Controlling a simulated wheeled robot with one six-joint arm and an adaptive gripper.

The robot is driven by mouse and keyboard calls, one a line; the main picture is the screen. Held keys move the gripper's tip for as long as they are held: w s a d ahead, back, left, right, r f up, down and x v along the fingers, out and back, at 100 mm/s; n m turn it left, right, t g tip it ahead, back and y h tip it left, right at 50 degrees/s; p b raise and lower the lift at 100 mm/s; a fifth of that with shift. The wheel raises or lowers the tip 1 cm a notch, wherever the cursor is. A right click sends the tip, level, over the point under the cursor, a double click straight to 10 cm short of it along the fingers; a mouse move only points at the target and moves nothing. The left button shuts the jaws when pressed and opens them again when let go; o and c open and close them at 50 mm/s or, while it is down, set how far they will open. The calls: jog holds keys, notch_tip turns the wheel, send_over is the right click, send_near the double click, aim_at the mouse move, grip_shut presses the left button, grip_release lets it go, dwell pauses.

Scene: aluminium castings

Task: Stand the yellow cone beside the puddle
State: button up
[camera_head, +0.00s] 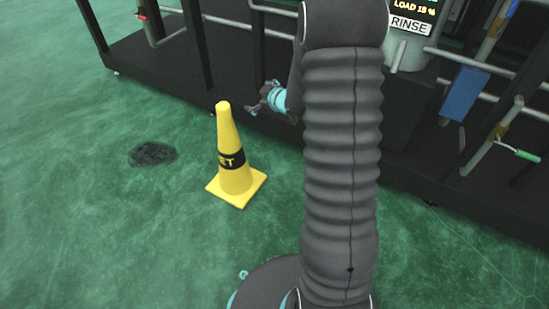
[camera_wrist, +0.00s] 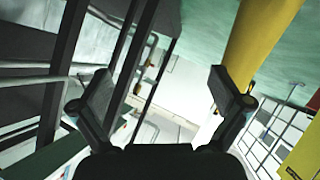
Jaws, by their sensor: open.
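The yellow cone (camera_head: 229,132) stands upright on the green floor, with a black band lettered "ET" in the part that shows. The puddle (camera_head: 152,153) is a small dark patch on the floor, left of the cone and apart from it. My gripper (camera_head: 256,100) is to the right of the cone's top, close to it in the picture; I cannot tell whether it touches. In the wrist view my gripper (camera_wrist: 150,95) has its two fingers wide apart with nothing between them. A yellow shape, likely the cone (camera_wrist: 262,40), shows behind the right finger.
A dark platform (camera_head: 150,65) with pipes and posts runs along the back. A sign reading "RINSE" (camera_head: 409,25) and a blue box (camera_head: 463,93) are at the right. The floor (camera_head: 80,220) at left and front is clear. A yellow panel (camera_wrist: 302,160) shows in the wrist view.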

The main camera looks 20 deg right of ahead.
jog(key=s+a+r+m+g+h, duration=0.25)
jog(key=s+r+m+h, duration=0.25)
jog(key=s+r, duration=0.95)
jog(key=s+a+r+m+g+y, duration=0.1)
jog(key=s+a, duration=0.3)
jog(key=s, duration=0.8)
jog(key=s+a+m+g+y, duration=0.1)
jog(key=s+a, duration=0.4)
jog(key=s, duration=0.7)
jog(key=shift+s+a+r+m+g, duration=0.15)
jog(key=shift+s+r+m+g, duration=0.3)
jog(key=shift+g, duration=0.7)
jog(key=shift+w+f, duration=0.1)
